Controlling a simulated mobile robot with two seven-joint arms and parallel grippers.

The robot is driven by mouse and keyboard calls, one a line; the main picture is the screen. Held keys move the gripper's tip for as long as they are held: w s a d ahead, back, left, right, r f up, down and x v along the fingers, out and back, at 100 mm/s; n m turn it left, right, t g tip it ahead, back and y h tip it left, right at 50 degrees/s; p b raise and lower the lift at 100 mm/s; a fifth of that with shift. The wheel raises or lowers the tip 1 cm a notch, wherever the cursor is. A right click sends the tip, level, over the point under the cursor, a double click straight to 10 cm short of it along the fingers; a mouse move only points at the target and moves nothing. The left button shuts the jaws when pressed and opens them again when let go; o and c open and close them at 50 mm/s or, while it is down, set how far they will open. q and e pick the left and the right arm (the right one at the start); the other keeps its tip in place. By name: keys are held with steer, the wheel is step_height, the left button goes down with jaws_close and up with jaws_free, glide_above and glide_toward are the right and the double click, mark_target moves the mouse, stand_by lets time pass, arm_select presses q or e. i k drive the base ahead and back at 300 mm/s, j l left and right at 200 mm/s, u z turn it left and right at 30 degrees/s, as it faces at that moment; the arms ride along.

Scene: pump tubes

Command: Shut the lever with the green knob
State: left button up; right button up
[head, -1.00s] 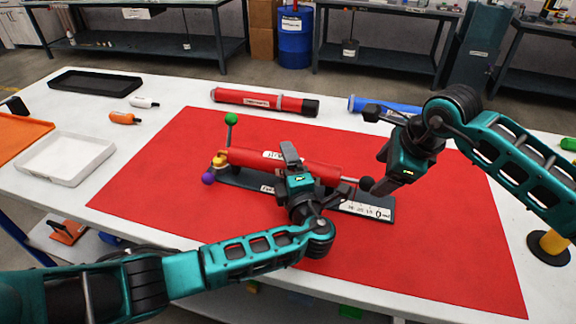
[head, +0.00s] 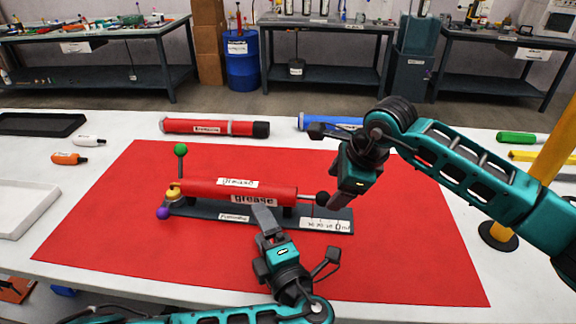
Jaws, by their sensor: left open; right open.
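The green knob (head: 180,150) tops a thin lever that stands upright at the left end of the red grease tube (head: 240,189). The tube lies on a dark labelled base (head: 234,217) on the red mat. A yellow part (head: 174,193) and a purple knob (head: 162,213) sit below the green knob. My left gripper (head: 297,236) is open and empty in front of the tube's right half, well right of the lever; one finger overlaps the tube's front edge in the picture. My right gripper (head: 322,165) is open beside the tube's right end, near a black ball (head: 322,198).
A second red tube (head: 210,127) and a blue tube (head: 318,124) lie behind the mat (head: 110,235). Orange (head: 68,158) and white (head: 90,140) bottles and two trays are at left. A yellow post (head: 545,150) stands at right. The mat left of my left gripper is clear.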

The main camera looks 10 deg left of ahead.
mark_target(180, 150)
steer(key=k+l, duration=0.8)
